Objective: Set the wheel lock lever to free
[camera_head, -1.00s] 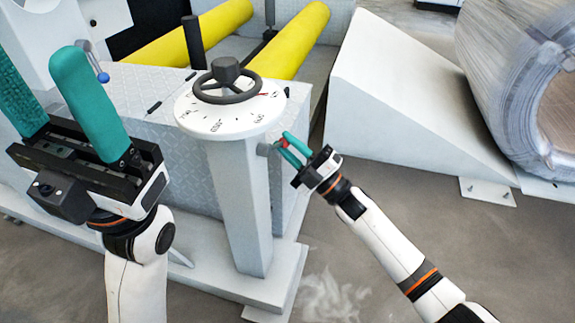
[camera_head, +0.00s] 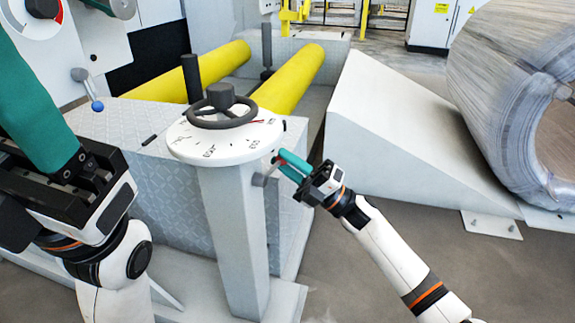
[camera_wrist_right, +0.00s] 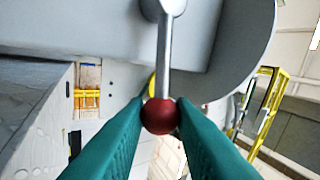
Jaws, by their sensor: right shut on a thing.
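The wheel lock lever (camera_wrist_right: 165,55) is a short grey rod with a dark red ball knob (camera_wrist_right: 162,116). It sits on the side of the white pedestal (camera_head: 232,235), below the round dial plate. In the head view it is small and slants up and right from its pivot. My right gripper (camera_head: 283,163) is shut on the red knob, with a teal finger on each side, as the right wrist view also shows (camera_wrist_right: 160,125). My left gripper (camera_head: 40,120) is at the left edge, empty. Only one of its teal fingers shows clearly. The lever's position markings cannot be read.
A dark handwheel (camera_head: 222,110) tops the dial plate (camera_head: 185,142). A blue-tipped lever (camera_head: 90,90) is on the machine at left. Yellow rollers (camera_head: 290,80) lie behind. A white ramp (camera_head: 400,130) and a large wrapped coil (camera_head: 490,100) stand at right. The floor at lower right is clear.

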